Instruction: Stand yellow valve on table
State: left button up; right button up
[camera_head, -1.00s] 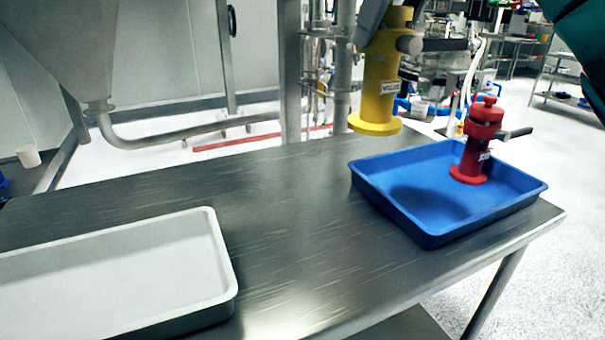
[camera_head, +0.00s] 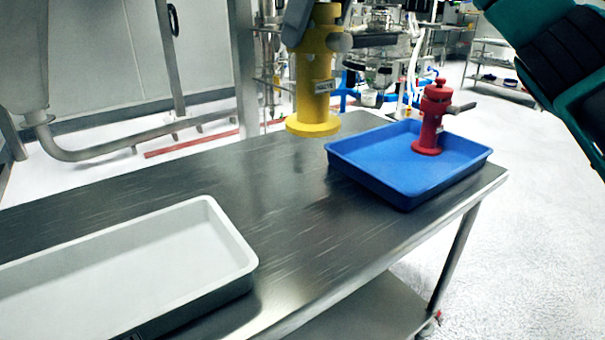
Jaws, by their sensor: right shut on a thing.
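The yellow valve (camera_head: 314,85) hangs upright in the air over the far part of the metal table (camera_head: 285,215), left of the blue tray. Its round base flange is at the bottom and its grey side handle points right. My right gripper (camera_head: 320,12) is shut on the valve's top at the upper picture edge; most of the gripper is cut off. The valve's base appears clear of the table top, but the exact gap is hard to tell. My left gripper is out of view.
A blue tray (camera_head: 375,182) with a red valve (camera_head: 430,125) standing in it sits at the table's right end. A grey-white tray (camera_head: 225,238) lies at the front left. The tabletop between the trays is bare. A metal hopper (camera_head: 25,60) stands behind at left.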

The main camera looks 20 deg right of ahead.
jog(key=shift+s+a, duration=0.25)
jog(key=shift+a, duration=0.15)
jog(key=shift+f, duration=0.3)
jog(key=b, duration=0.2)
send_over(310, 126)
jog(key=w, duration=0.2)
jog(key=f, duration=0.5)
jog(key=shift+s+d+f, duration=0.1)
jog(key=shift+d+f, duration=0.15)
jog(key=shift+d, duration=0.05)
notch_tip(310, 126, down, 9)
jog(key=shift+f+b, duration=0.1)
jog(key=shift+b, duration=0.7)
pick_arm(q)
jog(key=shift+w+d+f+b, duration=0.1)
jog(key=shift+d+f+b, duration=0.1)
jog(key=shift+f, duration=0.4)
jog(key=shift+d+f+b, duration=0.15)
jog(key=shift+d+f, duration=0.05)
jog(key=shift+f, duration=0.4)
pick_arm(e)
notch_tip(310, 126, down, 4)
jog(key=shift+f, duration=0.25)
